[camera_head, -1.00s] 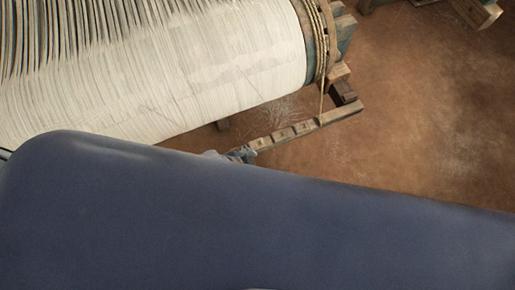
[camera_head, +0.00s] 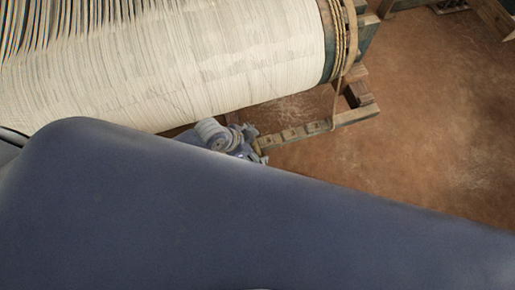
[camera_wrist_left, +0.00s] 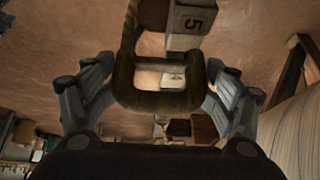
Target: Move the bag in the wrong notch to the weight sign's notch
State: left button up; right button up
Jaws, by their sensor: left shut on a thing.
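My left gripper (camera_head: 250,142) is at the near left end of a notched wooden bar (camera_head: 320,128), partly hidden behind a blue-grey arm link. In the left wrist view its fingers are closed in on both sides of a thick dark brown loop (camera_wrist_left: 160,101), which looks like the handle of the bag. The rest of the bag cannot be made out. Another small pale marked plate (camera_wrist_left: 172,80) shows through the loop, too small to read. My right gripper is not in view.
The roller of white warp threads (camera_head: 220,70) lies close behind the bar. A rope (camera_head: 343,40) is wound on its end and hangs to the bar. Bare brown floor (camera_head: 430,120) lies to the right. The blue-grey arm link covers the lower picture.

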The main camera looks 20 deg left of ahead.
pick_arm(q)
jog(key=shift+w+a+b, duration=0.35)
jog(key=shift+w, duration=0.25)
jog(key=shift+w+a+b, duration=0.3)
jog(key=shift+w, duration=0.25)
jog(key=shift+w+a, duration=0.1)
jog(key=shift+w, duration=0.05)
jog(key=shift+f+b, duration=0.75)
jog(key=shift+f, duration=0.3)
jog(key=shift+f, duration=0.3)
jog(key=o, duration=2.1)
